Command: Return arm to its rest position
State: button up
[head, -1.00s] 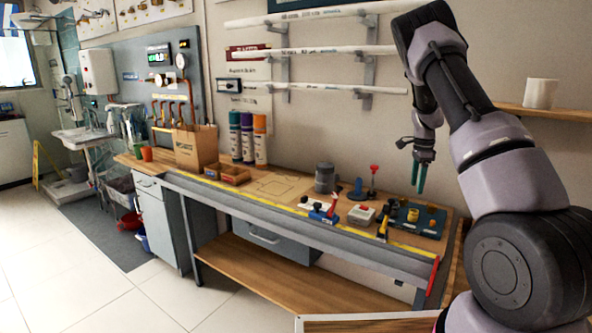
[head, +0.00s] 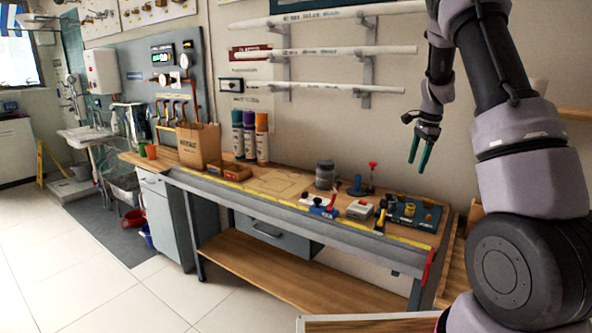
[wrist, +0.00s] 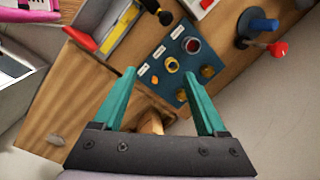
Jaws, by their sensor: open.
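My gripper (head: 421,158) is in the air above the right end of the workbench (head: 225,183) in the head view. Its two green fingers point down and stand apart. In the wrist view the gripper (wrist: 165,85) is open, with nothing held between the fingers. Below it lies a dark teal mat (wrist: 165,66) with small brass parts and a dark red-topped cup on it. My arm rises along the right side of the head view and bends down to the gripper.
The bench also carries a paper bag (head: 198,146), several upright tubes (head: 249,136), a grey pot (head: 325,174) and a red-knobbed tool (head: 372,175). White pipes (head: 335,51) hang on wall racks behind. The tiled floor (head: 85,250) at left is clear.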

jog(key=s+a+r+n+t+y, duration=0.1)
jog(key=s+a+r+n, duration=0.25)
jog(key=s+r, duration=0.4)
jog(key=s+a+r+n+t+y, duration=0.1)
jog(key=s+a+r+n+t, duration=0.1)
jog(key=s+a+r, duration=0.55)
jog(key=s+a+r+n+t, duration=0.1)
jog(key=s+r+n, duration=0.2)
jog(key=s, duration=0.6)
jog(key=s+a+r+n+t+h, duration=0.1)
jog(key=s+a+r+n+t, duration=0.1)
jog(key=s, duration=0.7)
jog(key=r+n, duration=0.1)
jog(key=n, duration=0.1)
jog(key=shift+s+a+n, duration=0.2)
jog(key=shift+s+n, duration=0.15)
jog(key=shift+s, duration=0.05)
